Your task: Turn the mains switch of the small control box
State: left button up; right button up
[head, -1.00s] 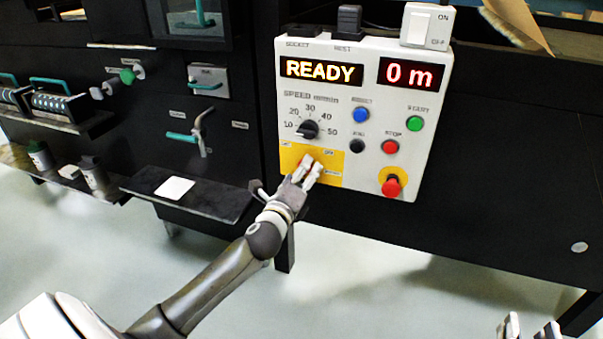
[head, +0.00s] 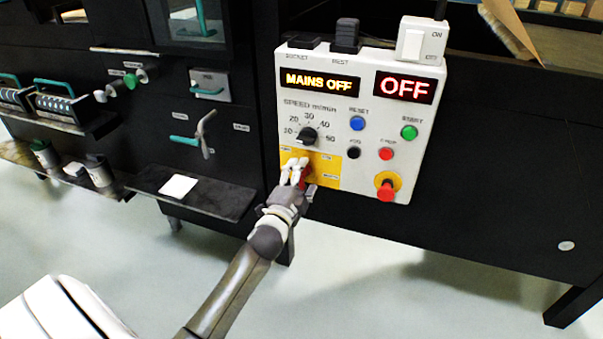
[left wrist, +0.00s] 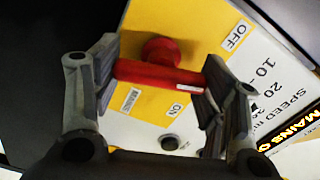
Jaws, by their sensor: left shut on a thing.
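The small control box (head: 350,150) is white and hangs at the centre of the head view. Its displays read "MAINS OFF" and "OFF". The red mains switch (left wrist: 160,76) sits on a yellow panel (head: 327,172) at the box's lower left, with OFF, ON and MAINS labels. In the left wrist view its red bar lies across between the two fingers, one at each end. My left gripper (head: 296,172) is shut on this bar and hides most of it in the head view. My right gripper is not in view.
A red stop knob (head: 386,189) on a yellow disc juts out right of the switch. The speed dial (head: 308,136) is just above my gripper. A black shelf with a white card (head: 178,187) is to the left. Open floor lies below the box.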

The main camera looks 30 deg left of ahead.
pick_arm(q)
jog(key=shift+r+n+p, duration=0.1)
jog(key=shift+n+p, duration=0.45)
jog(key=shift+n, duration=0.35)
jog(key=n+p, duration=0.2)
jog(key=n, duration=0.1)
jog(key=shift+n, duration=0.6)
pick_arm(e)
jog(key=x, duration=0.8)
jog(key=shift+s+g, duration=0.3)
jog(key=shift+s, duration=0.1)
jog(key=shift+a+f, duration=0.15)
pick_arm(q)
jog(key=o, duration=1)
jog(key=shift+o, duration=0.2)
jog(key=v, duration=1.2)
jog(key=shift+a, duration=0.1)
